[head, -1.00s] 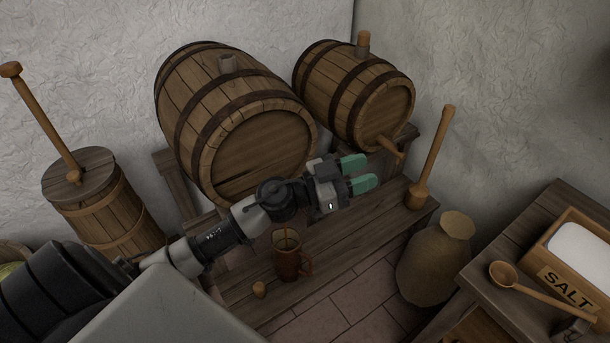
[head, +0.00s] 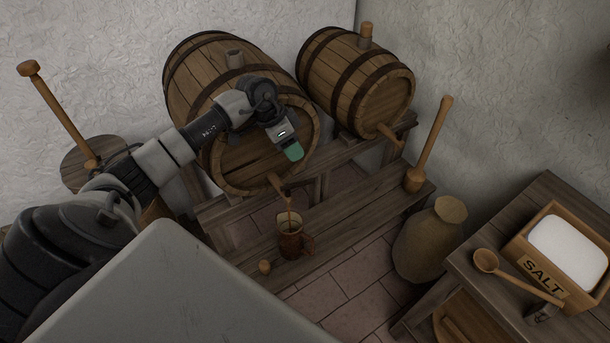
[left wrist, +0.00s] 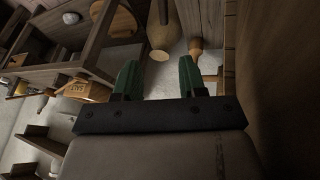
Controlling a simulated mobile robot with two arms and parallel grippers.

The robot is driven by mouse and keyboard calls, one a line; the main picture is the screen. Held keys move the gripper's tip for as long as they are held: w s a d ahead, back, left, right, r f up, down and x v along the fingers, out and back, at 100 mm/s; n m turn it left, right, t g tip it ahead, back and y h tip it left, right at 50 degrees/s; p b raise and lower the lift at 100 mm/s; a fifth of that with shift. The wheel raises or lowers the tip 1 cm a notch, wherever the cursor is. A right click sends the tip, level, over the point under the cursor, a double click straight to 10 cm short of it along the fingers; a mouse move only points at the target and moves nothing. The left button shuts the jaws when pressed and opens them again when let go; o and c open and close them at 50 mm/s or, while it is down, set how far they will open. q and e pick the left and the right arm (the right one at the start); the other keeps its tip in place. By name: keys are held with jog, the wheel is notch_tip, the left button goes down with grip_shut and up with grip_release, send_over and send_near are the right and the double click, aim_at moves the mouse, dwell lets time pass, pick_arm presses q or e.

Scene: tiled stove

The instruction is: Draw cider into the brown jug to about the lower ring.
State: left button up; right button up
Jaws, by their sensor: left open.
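The brown jug (head: 290,243) stands upright on the low bench, handle to the right, under the wooden tap (head: 276,183) of the large barrel (head: 238,165). A thin brown streak (head: 289,206), which looks like running cider, reaches from below the tap into the jug's mouth. The cider level and the lower ring cannot be made out. My left gripper (head: 292,151) is in front of the large barrel's face, above the tap and apart from the jug. In the left wrist view its green fingers (left wrist: 160,76) are apart with nothing between them. My right gripper is not in view.
A small wooden plug (head: 264,267) sits left of the jug on the bench (head: 345,222). A smaller barrel (head: 362,88) with its own tap stands right.

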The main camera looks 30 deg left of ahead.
pick_arm(q)
jog(key=x, duration=0.7)
jog(key=a+x, duration=0.1)
jog(key=x, duration=0.3)
jog(key=shift+s+a+f+b, duration=0.1)
jog(key=shift+s+f+b, duration=0.15)
jog(key=shift+f+b, duration=0.15)
jog(key=shift+c, duration=0.3)
grip_shut()
